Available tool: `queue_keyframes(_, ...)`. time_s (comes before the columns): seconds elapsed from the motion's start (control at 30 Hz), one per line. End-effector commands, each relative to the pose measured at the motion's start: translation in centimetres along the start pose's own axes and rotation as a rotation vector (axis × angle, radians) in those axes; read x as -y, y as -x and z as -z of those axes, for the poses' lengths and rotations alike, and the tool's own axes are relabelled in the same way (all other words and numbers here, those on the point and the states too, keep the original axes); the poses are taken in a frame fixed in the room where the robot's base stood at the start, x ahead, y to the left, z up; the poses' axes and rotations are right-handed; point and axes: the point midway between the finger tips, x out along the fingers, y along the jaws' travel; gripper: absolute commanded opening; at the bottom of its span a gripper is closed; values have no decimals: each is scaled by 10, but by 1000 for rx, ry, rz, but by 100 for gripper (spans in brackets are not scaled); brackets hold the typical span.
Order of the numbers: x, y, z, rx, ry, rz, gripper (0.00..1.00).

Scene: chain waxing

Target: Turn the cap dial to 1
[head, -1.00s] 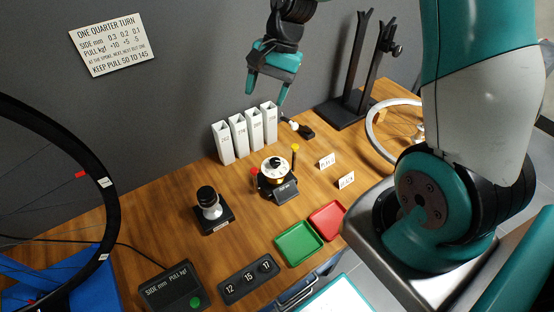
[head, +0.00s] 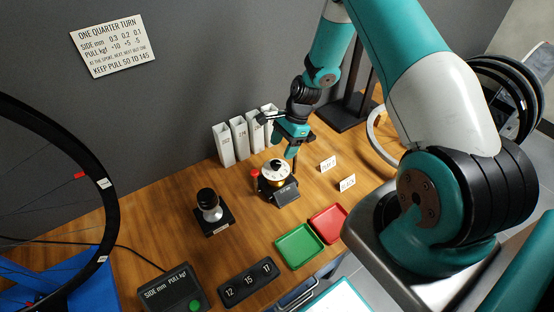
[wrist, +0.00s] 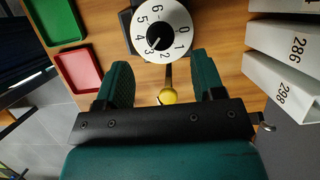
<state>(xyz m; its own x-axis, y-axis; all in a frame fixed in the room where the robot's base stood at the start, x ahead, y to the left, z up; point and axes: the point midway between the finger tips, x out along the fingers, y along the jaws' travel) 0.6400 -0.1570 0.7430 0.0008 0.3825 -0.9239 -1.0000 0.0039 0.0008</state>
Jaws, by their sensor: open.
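The cap dial (head: 274,168) is a white numbered disc with a dark centre on a brass-coloured body, standing on a black base. My gripper (head: 290,152) is open, just behind and to the right of the dial in the head view. In the wrist view my gripper's fingers (wrist: 162,72) are spread below the dial, with a yellow knob (wrist: 168,97) between them. I see no contact with the dial.
White numbered boxes (head: 240,138) stand behind the dial. A red lever knob (head: 254,174) is close on its left. Green (head: 299,245) and red (head: 328,223) trays lie in front. A black gauge (head: 210,207) stands left. Small white cards (head: 328,164) stand right.

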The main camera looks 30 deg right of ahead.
Motion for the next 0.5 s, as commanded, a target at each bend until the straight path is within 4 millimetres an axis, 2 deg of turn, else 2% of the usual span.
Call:
queue_keyframes(0.03, -1, -12, 0, 1, 0, -4, 62)
queue_keyframes(0.2, -1, -40, 0, 1, 1, -3, 62)
queue_keyframes(0.33, 0, -53, 0, 1, 1, -1, 62)
queue_keyframes(0.5, 0, -58, 0, 0, 1, 1, 62)
